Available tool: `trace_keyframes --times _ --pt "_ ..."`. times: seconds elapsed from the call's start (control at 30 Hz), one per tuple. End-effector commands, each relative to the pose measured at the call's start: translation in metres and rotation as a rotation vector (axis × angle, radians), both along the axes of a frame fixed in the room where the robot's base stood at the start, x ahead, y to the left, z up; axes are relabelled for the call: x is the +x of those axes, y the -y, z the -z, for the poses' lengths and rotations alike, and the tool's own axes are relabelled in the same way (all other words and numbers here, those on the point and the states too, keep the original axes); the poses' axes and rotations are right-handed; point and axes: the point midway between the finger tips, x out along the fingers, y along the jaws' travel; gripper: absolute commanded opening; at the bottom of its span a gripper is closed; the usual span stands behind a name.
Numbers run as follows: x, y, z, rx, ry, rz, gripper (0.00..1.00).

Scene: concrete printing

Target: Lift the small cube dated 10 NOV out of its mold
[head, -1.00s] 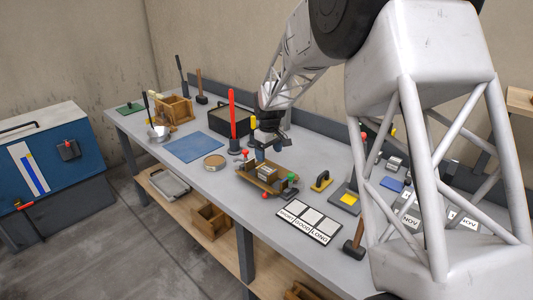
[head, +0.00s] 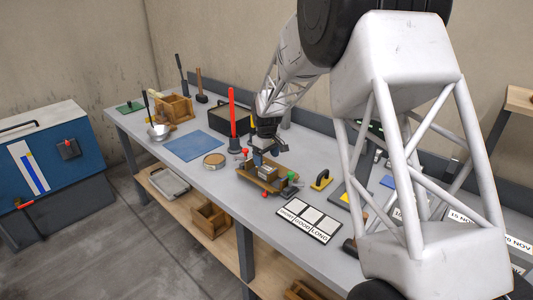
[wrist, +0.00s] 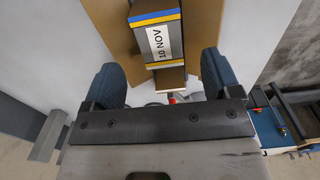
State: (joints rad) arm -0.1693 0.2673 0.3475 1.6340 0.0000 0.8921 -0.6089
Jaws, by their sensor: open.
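In the head view the wooden mold (head: 262,184) stands on the bench, partly hidden by my gripper. My gripper (wrist: 161,66) is open, its two dark blue fingers apart on either side of the cube's near end in the picture. I cannot tell how far above the cube the fingertips are.
A blue mat (head: 195,146) lies farther left. My arm hides much of the bench's right side.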

Motion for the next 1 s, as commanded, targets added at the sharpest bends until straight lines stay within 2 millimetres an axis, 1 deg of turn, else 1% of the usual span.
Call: trace_keyframes --times 0.1,0.3,0.5,0.63,0.9,0.93,1.0 --pt "0.000 0.000 0.015 0.000 -0.001 0.000 0.83" --pt "0.000 0.000 0.037 0.000 -0.001 0.000 0.83" --pt "0.000 0.000 0.053 -0.001 -0.002 0.000 0.83" --pt "0.000 0.000 0.057 0.000 -0.001 0.000 0.83" --pt "0.000 0.000 0.057 -0.001 -0.001 0.000 0.83" --pt "0.000 0.000 0.057 0.000 0.000 0.000 0.81" --pt "0.000 0.000 0.057 0.000 0.000 0.000 0.71"
